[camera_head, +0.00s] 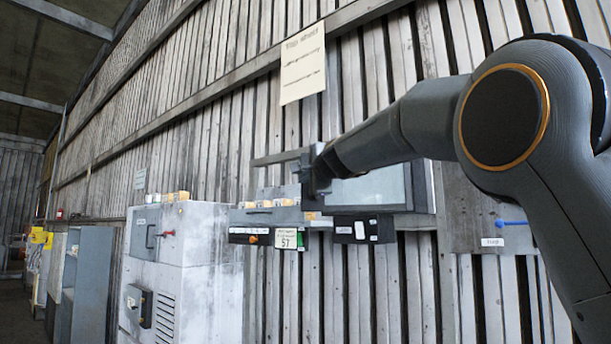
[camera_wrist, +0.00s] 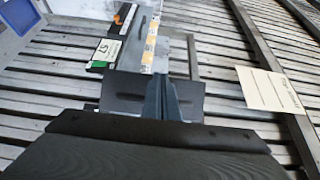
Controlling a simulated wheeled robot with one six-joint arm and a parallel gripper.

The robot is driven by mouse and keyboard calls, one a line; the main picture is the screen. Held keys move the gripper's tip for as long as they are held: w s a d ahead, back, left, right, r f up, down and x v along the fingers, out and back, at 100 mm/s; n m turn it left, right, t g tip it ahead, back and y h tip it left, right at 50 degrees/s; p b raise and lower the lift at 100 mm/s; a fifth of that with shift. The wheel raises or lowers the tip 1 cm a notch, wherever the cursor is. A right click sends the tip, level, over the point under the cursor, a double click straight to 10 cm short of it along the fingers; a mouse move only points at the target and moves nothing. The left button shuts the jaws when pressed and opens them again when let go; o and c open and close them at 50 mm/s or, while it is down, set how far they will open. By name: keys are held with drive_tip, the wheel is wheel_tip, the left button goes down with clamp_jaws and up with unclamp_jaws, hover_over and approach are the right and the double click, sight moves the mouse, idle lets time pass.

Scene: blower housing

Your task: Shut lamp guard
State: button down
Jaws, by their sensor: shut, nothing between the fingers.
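A row of orange-and-white lamps (camera_head: 270,204) sits on a grey wall-mounted unit. A thin grey bar frame (camera_head: 275,158), which looks like the lamp guard, stands out above the lamps, raised off them. In the wrist view the lamps (camera_wrist: 150,42) lie beyond my fingers, and a grey bar (camera_wrist: 193,55) runs beside them. My gripper (camera_head: 308,172) is at the right end of the frame; whether it touches is unclear. In the wrist view my gripper (camera_wrist: 160,92) has its fingers together with nothing between them. The guard's hinge side is partly hidden by my gripper.
A pale box with a window (camera_head: 370,190) is right of the lamps, behind my arm. Black label panels (camera_head: 363,229) hang below. A grey cabinet (camera_head: 195,250) stands at lower left. A paper sign (camera_head: 303,63) hangs above. A blue handle (camera_head: 512,223) is at right.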

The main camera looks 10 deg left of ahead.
drive_tip(key=shift+w, duration=0.1)
idle(0.5)
drive_tip(key=s+a+p, duration=0.2)
drive_tip(key=s+a, duration=0.4)
drive_tip(key=s, duration=0.5)
drive_tip(key=shift+s+p, duration=0.35)
drive_tip(key=shift+p, duration=0.05)
